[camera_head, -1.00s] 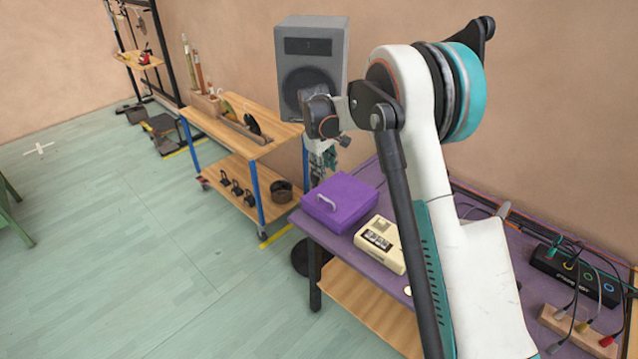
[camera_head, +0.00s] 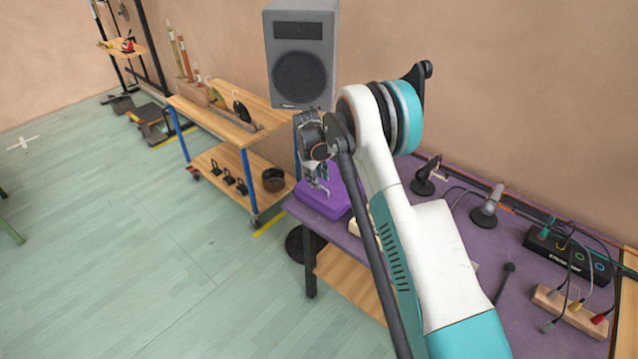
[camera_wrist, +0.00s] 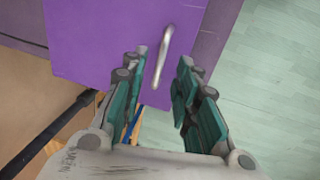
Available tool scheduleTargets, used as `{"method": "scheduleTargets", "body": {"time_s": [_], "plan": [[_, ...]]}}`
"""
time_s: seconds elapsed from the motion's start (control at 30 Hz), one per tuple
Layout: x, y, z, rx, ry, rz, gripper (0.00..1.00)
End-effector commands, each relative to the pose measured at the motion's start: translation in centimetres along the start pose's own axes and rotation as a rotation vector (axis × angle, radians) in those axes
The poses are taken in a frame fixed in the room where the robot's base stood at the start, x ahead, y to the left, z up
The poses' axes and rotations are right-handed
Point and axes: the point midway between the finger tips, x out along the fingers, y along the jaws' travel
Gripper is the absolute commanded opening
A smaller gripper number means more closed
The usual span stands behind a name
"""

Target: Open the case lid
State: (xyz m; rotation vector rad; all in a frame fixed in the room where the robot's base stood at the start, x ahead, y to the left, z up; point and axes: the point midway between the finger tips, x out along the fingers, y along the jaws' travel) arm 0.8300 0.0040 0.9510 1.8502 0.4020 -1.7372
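The case is a purple box (camera_head: 325,196) at the left end of the purple table, its lid shut. In the wrist view the purple lid (camera_wrist: 95,45) fills the upper left, with a pale metal handle (camera_wrist: 163,55) near its edge. My gripper (camera_wrist: 163,75) is open, with teal-padded fingers pointing toward the handle. The handle shows between and just beyond the fingertips, and nothing is clearly held. In the head view my gripper (camera_head: 318,187) hangs in front of the case and partly hides it, including the handle.
A cream device (camera_head: 361,232) stands beside the case, mostly behind my arm. The purple table (camera_head: 455,240) also holds microphones, a black box (camera_head: 570,255) and cables. A grey speaker (camera_head: 300,55) stands behind, and a wooden cart (camera_head: 225,120) stands left.

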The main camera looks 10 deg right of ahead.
Motion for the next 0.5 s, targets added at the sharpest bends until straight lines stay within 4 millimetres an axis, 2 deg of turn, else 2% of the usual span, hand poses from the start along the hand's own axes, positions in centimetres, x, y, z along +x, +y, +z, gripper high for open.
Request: {"method": "scheduleTargets", "body": {"time_s": [0.1,0.2,0.5], "plan": [[1.5,0.0,0.0,0.000,0.000,0.000,0.28],[2.1,0.0,0.0,0.000,0.000,0.000,0.28],[2.4,0.0,0.0,-0.001,0.000,0.000,0.28]]}}
